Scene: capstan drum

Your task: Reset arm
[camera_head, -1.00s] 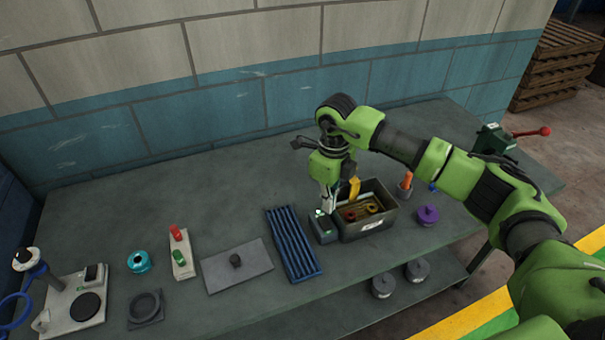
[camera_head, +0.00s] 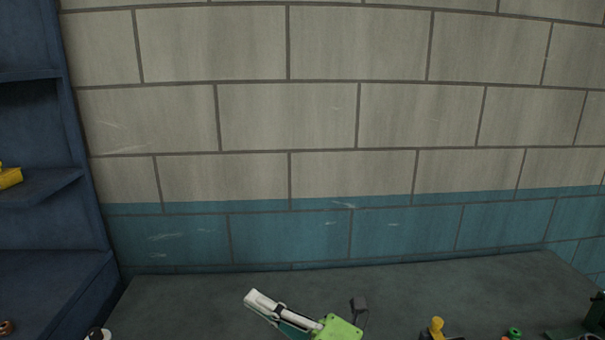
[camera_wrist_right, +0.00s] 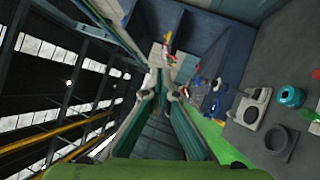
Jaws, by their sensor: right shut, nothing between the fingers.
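My right gripper (camera_head: 255,299) shows at the bottom middle of the head view, raised in front of the bench, with its pale fingers pointing up and left. Its fingers are shut with nothing between them. In the right wrist view the gripper (camera_wrist_right: 160,88) reaches away from the camera, and no object is at its tips. My left gripper is in neither view.
The bench (camera_head: 200,300) runs along a tiled wall (camera_head: 290,120). A blue shelf (camera_head: 75,230) stands at the left. A yellow-topped thing (camera_head: 437,328) is at the bottom edge. The wrist view shows a teal spool (camera_wrist_right: 291,96) and a dark ring fixture (camera_wrist_right: 280,139).

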